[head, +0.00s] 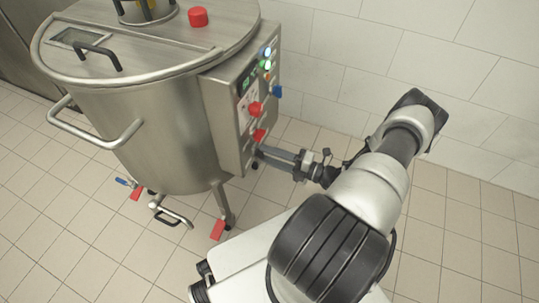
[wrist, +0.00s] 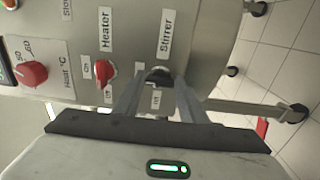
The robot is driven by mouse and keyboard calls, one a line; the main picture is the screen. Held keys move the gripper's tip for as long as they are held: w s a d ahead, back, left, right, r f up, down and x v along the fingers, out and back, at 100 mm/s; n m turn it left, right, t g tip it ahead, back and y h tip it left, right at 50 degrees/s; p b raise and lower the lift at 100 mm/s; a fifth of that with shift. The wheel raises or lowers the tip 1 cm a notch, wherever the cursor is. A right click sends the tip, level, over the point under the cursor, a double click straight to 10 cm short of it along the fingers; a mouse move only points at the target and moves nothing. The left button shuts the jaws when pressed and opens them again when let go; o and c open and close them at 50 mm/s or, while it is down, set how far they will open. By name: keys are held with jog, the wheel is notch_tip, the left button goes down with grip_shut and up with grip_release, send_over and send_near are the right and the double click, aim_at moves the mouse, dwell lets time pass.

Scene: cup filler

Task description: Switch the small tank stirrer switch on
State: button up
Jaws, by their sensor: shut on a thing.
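The small steel tank (head: 150,130) has a grey control panel (head: 229,120) on its right side. In the wrist view the stirrer switch (wrist: 159,75) is a dark knob beside the "Stirrer" label (wrist: 166,37). Small labels near it are partly covered. My gripper (wrist: 157,84) has one finger on each side of the knob and is shut on it. In the head view my gripper (head: 266,153) reaches the lower end of the panel from the right, and the switch cannot be made out there. The knob's on or off position is not clear.
The red heater switch (wrist: 107,71) sits close beside my left finger. A red temperature knob (wrist: 33,74) is farther left. Tank legs with red pedals (head: 217,230) stand below. The tiled wall (head: 345,65) is behind; floor to the right is clear.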

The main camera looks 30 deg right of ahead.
dwell(0.4)
jog(key=o, duration=1.1)
jog(key=shift+c, duration=0.2)
jog(key=p+v, duration=0.1)
jog(key=v, duration=1.6)
jog(key=shift+s, duration=0.25)
jog(key=shift+w+d, duration=0.1)
jog(key=shift+d, duration=0.05)
